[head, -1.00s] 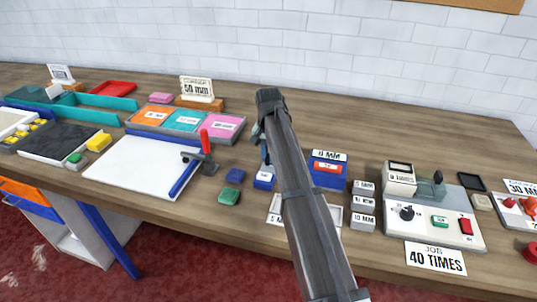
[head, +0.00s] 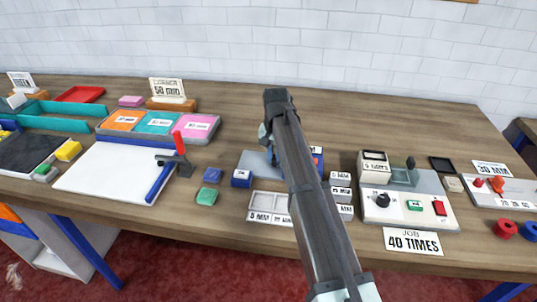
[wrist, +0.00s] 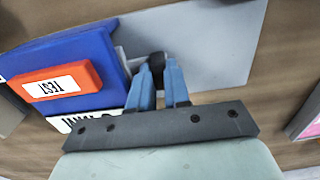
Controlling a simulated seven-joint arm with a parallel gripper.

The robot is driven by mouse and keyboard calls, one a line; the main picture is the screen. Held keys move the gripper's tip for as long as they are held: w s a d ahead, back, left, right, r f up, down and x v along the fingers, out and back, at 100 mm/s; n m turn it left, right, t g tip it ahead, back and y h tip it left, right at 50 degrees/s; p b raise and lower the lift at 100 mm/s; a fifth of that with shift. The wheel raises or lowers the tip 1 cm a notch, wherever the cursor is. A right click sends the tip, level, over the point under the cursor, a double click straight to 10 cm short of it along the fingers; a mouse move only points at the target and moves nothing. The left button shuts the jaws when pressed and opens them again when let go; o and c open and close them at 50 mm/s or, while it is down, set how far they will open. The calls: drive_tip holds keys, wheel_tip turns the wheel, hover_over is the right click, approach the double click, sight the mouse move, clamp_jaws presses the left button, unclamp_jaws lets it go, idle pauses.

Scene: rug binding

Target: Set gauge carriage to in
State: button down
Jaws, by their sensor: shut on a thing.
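The gauge is a grey plate (head: 254,160) with a blue block (head: 318,158) at its right, partly hidden behind my arm in the head view. In the wrist view the blue block (wrist: 108,45) carries an orange-red TEST plate (wrist: 55,86), with a partly covered white label below. A small black knob (wrist: 157,60) stands over the pale grey plate (wrist: 215,45), beside the blue block; it appears to belong to the carriage. My gripper (wrist: 160,72) is shut on this knob. In the head view my gripper (head: 265,138) is mostly hidden by the arm.
A white tray (head: 268,200) and several labelled white blocks (head: 340,190) lie close by. A control box (head: 400,208) with a knob and buttons is at right. A red-handled tool (head: 179,145) and white board (head: 115,175) are at left. Bare wood lies behind the gauge.

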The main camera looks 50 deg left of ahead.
drive_tip(key=shift+w+d, duration=0.2)
drive_tip(key=c, duration=1.1)
unclamp_jaws()
drive_tip(key=shift+s+a, duration=0.25)
drive_tip(key=s+a, duration=0.7)
drive_tip(key=shift+a+r, duration=0.15)
wheel_tip(320, 180, up, 14)
drive_tip(key=w+d+f+m, duration=0.1)
drive_tip(key=w+d, duration=0.6)
drive_tip(key=w, duration=0.5)
drive_tip(key=w+d+f+m+t, duration=0.1)
drive_tip(key=w+d+f+m, duration=0.1)
drive_tip(key=w+d, duration=0.5)
drive_tip(key=w+d+f+m+t, duration=0.1)
drive_tip(key=w+d, duration=0.6)
drive_tip(key=w, duration=0.9)
drive_tip(key=shift+w+d+f+m, duration=0.1)
drive_tip(key=shift+w+f+m, duration=0.3)
drive_tip(key=shift+f, duration=0.2)
